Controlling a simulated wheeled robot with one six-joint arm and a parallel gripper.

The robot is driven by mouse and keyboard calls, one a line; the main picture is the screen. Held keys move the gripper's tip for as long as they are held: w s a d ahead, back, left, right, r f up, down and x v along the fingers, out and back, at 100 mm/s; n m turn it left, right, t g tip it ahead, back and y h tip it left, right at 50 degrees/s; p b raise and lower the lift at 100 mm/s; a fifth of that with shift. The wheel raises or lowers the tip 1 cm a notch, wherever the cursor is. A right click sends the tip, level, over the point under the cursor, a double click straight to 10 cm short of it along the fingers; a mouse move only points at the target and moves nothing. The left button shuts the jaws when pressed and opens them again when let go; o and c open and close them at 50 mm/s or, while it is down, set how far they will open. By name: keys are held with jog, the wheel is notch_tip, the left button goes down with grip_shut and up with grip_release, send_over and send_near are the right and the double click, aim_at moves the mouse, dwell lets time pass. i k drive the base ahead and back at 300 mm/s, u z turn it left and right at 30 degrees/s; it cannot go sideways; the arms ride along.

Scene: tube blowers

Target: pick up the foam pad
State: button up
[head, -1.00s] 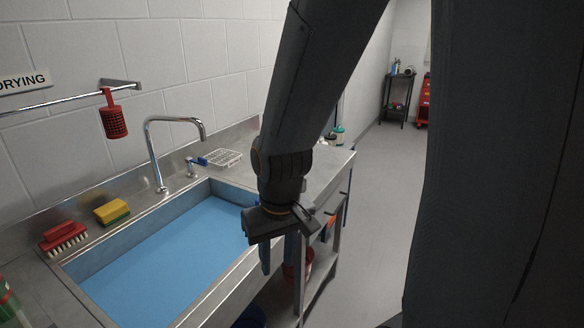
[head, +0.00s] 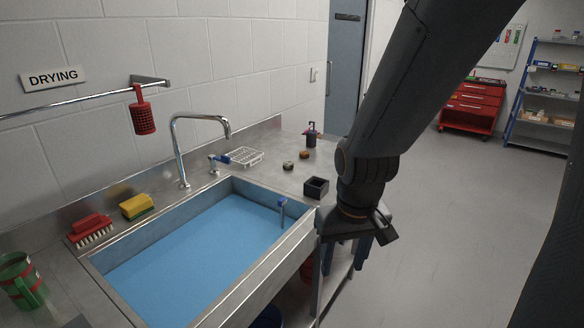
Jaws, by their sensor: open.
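No thing is clearly marked out as the foam pad. A yellow and green sponge-like block (head: 137,206) lies on the sink's back ledge at left. A small black square open-topped block (head: 316,187) stands on the steel counter at the sink's right end. Two small round pads, one dark (head: 288,165) and one brown (head: 304,155), lie behind it. I cannot tell which is meant. My gripper (head: 345,257) points down at the counter's front right corner, open, with nothing seen between its fingers. It is apart from the sponge and hides part of the counter edge.
The sink (head: 190,255) has a blue inside and a tall tap (head: 178,150). A red brush (head: 90,228) and green mug (head: 22,280) are at left. Floor at right is clear.

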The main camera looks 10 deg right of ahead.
aim_at(287, 165)
jog(key=z, duration=1.8)
jog(key=i, duration=1.75)
jog(key=u, duration=2.5)
jog(key=i, duration=0.5)
jog(key=u, duration=0.05)
